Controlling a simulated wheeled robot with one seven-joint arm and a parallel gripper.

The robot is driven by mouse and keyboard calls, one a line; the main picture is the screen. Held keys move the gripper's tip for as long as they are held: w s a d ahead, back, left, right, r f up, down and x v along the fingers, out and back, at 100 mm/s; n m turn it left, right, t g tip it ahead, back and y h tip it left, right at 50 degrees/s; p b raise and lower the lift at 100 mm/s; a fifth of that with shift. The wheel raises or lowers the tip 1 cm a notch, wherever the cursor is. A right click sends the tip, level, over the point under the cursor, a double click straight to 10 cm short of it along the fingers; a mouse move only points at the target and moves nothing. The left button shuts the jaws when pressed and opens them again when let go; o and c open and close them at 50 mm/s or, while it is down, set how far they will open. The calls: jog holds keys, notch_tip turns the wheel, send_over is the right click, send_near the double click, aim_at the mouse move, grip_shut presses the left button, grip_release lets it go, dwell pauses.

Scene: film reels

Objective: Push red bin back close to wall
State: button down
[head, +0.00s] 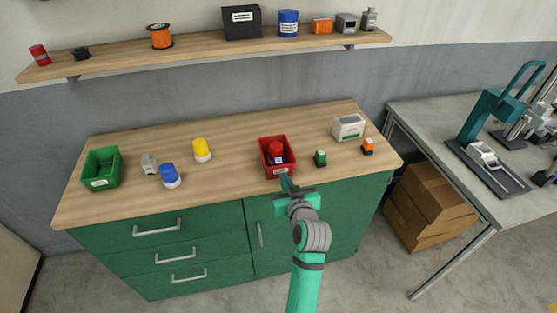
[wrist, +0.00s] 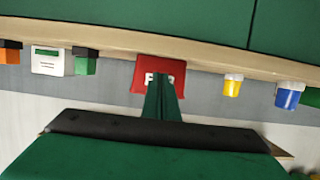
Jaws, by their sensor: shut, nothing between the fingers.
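The red bin (head: 267,168) stands upright on the wooden top of the green cabinet, right of the middle. A red item (head: 276,149) is inside it. A strip of bare wood lies between the bin and the grey wall (head: 230,95) behind. My gripper (head: 284,180) is shut and empty at the front side of the bin, its fingertips pointing at it. In the wrist view the red bin (wrist: 143,74) shows behind the shut fingers, which hide part of its label. I cannot tell whether the fingertips touch it.
A green block (head: 320,158), an orange block (head: 367,146) and a white box (head: 348,127) stand to the right. A yellow jar (head: 201,150), a blue jar (head: 169,176) and a green bin (head: 102,168) stand to the left. A wall shelf (head: 200,45) hangs above.

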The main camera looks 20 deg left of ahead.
jog(key=shift+w+a, duration=2.45)
jog(key=shift+w, duration=1.1)
jog(key=shift+w+a, duration=2.45)
jog(key=shift+w, duration=1.1)
jog(key=shift+w+a, duration=2.45)
jog(key=shift+w, duration=1.1)
jog(key=shift+s+d+r, duration=0.75)
jog(key=shift+s, duration=0.3)
jog(key=shift+s+d+r, duration=0.75)
jog(key=shift+s, duration=0.25)
